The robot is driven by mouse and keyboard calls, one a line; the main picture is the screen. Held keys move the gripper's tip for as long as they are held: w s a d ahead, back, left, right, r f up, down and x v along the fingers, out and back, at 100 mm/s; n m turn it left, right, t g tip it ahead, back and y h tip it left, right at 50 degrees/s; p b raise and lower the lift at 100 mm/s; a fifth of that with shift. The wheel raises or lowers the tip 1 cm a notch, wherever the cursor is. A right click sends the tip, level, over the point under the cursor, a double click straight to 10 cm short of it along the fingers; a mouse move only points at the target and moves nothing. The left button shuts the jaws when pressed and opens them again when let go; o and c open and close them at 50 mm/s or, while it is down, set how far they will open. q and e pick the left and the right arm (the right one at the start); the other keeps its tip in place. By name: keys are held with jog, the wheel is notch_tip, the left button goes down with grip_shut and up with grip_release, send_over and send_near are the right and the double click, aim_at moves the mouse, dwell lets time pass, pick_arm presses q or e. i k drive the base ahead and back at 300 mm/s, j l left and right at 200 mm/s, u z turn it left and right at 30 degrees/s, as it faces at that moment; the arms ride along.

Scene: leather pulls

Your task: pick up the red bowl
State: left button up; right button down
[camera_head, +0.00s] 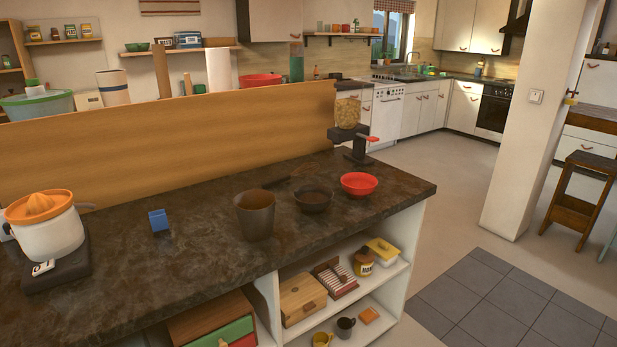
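A small red bowl (359,184) sits upright on the dark stone countertop (180,270), near its right end. It looks empty. A dark bowl (314,199) stands close to its left, and a grey-brown pot (255,214) stands further left. Another red bowl-like vessel (261,80) shows behind the wooden back panel, partly hidden. Neither of my grippers shows in the head view.
A dark grinder with a jar (349,130) stands behind the red bowl at the counter's end. A blue block (158,220) and an orange-topped juicer (45,222) are on the left. A wooden panel (200,135) borders the back. Open shelves (350,290) lie below.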

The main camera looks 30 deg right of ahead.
aim_at(357, 185)
jog(key=z, duration=1.25)
